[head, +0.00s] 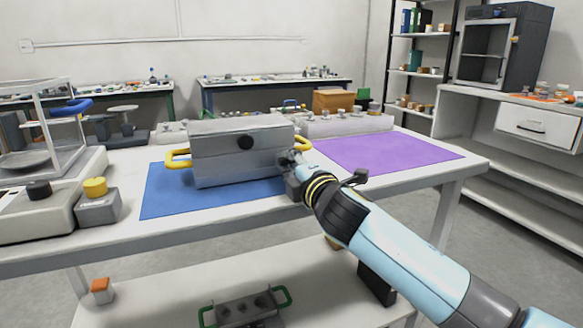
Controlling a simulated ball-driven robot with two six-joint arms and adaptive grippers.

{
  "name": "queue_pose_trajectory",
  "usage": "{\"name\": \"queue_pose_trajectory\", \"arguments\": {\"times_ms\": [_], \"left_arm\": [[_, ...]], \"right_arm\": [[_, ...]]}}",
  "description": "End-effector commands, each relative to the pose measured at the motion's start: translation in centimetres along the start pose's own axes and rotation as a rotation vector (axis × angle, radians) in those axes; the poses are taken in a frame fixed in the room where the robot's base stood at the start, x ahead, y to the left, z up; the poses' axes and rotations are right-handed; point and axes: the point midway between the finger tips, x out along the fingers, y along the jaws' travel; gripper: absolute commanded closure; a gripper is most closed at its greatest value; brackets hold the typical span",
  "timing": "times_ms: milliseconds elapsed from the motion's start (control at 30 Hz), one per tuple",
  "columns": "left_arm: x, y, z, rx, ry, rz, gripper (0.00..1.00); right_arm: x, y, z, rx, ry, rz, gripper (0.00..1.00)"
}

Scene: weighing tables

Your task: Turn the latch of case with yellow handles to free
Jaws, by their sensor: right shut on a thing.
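The grey case (222,165) stands on the blue mat (165,205) on the white table. It has a yellow handle at each end, a left handle (177,160) and a right handle (304,146). A round dark knob (245,142), which looks like the latch, is on its front face; its turn position is too small to read. My right gripper (291,160) is at the case's right end, shut at the right yellow handle; the wrist hides part of the contact. My left gripper is not in view.
A purple mat (390,153) lies to the right, mostly bare. A long grey box (345,124) and a brown box (333,101) stand behind it. At left are a block with a yellow knob (96,188) and a glass-walled balance (35,125). A green-handled case (248,308) is on the lower shelf.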

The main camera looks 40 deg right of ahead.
Motion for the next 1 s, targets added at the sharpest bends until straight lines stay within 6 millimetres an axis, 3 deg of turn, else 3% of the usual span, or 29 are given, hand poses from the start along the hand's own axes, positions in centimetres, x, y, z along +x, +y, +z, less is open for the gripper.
{"name": "queue_pose_trajectory", "arguments": {"times_ms": [300,767,800,967,1000], "left_arm": [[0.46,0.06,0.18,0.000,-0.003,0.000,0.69],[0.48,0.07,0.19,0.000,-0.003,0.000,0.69],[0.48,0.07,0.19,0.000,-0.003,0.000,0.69],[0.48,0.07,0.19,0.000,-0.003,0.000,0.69],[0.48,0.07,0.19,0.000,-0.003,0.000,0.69]], "right_arm": [[-0.03,-0.19,0.03,0.096,-0.001,-0.003,1.00],[-0.03,-0.17,0.03,0.110,-0.001,-0.003,1.00],[-0.03,-0.17,0.03,0.110,-0.001,-0.003,0.85],[-0.03,-0.14,0.02,0.109,-0.001,-0.002,0.64],[-0.03,-0.13,0.02,0.109,-0.001,-0.002,0.63]]}}
